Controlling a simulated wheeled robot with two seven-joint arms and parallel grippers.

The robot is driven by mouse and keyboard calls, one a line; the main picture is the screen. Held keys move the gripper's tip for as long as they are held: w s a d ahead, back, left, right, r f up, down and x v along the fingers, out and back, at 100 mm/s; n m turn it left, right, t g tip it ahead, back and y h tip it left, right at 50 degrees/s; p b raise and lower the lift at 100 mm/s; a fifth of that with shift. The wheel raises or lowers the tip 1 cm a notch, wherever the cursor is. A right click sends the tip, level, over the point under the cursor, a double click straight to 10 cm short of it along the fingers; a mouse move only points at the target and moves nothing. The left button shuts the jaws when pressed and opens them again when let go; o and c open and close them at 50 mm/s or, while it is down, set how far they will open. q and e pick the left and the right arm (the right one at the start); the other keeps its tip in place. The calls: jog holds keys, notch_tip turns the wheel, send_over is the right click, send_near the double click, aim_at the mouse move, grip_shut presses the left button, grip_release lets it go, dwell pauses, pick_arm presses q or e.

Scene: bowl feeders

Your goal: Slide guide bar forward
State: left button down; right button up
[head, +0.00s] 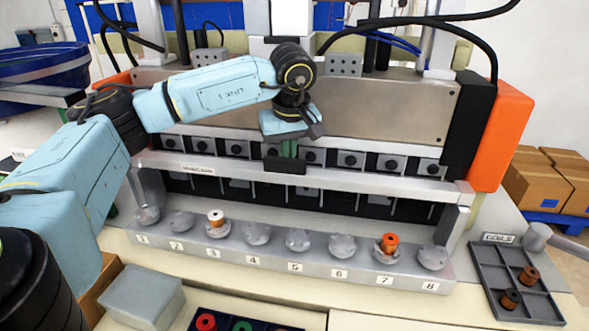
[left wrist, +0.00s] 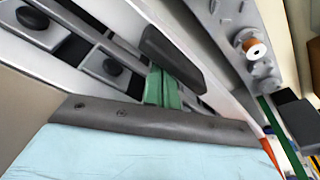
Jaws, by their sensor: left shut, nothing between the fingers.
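The guide bar (head: 370,182) is a long pale bar with a small label at its left part. It runs across the front of the machine, behind the row of numbered holders. My left gripper (head: 285,165) reaches down to the middle of the bar from above. Its dark fingertips are shut and empty, and overlap the bar in the head view. In the left wrist view, the shut fingertips (left wrist: 172,60) lie against the pale bar (left wrist: 232,95); I cannot tell whether they touch it. My right gripper is not in view.
A grey holder strip (head: 320,262) stands in front, with a white spool (head: 215,217) at 3 and an orange spool (head: 389,242) at 7. A dark tray (head: 510,275) with brown spools is at right. A grey box (head: 142,296) is at front left.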

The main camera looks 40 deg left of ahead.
pick_arm(q)
jog(key=shift+s+d+f, duration=0.1)
jog(key=shift+s+f, duration=0.05)
jog(key=shift+f, duration=0.3)
jog(key=s+d+b, duration=0.1)
jog(key=s+d, duration=0.3)
jog(key=s, duration=0.3)
jog(key=shift+s, duration=0.2)
dwell(0.6)
jog(key=shift+w, duration=0.1)
jog(key=w+a+p+v, duration=0.1)
jog(key=p+v, duration=0.5)
jog(key=v, duration=0.3)
jog(key=shift+w+a+r, duration=0.3)
jog(key=shift+w+a, duration=0.2)
jog(key=shift+a, duration=0.05)
dwell(0.3)
